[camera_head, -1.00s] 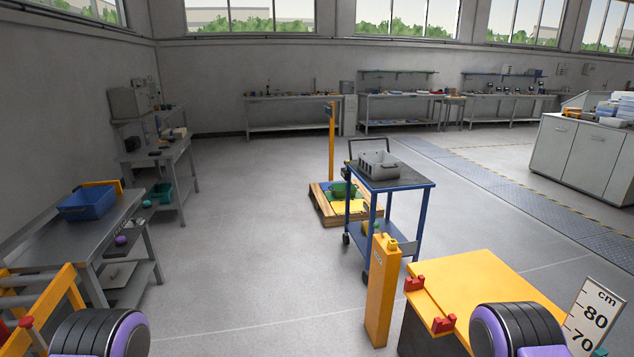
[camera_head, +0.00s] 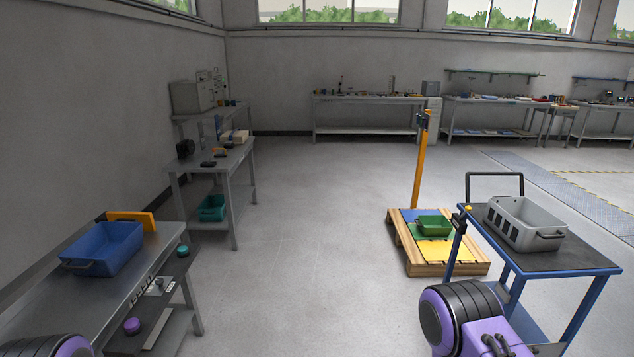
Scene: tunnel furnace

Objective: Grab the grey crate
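The grey crate (camera_head: 524,222) is an open, slotted box with a handle. It stands upright on the dark top of a blue-framed trolley (camera_head: 587,258) at the right of the head view. Nothing is gripping it. A purple and black part of my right arm shows in front of the trolley at the lower right, and a part of my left arm shows at the bottom left corner. Neither gripper's fingers are in the picture.
A metal table (camera_head: 120,277) with a blue crate (camera_head: 103,249) stands at the left. A wooden pallet (camera_head: 443,269) with a green crate (camera_head: 434,226) and a yellow post (camera_head: 420,165) stands behind the trolley. The floor (camera_head: 315,250) between table and pallet is clear.

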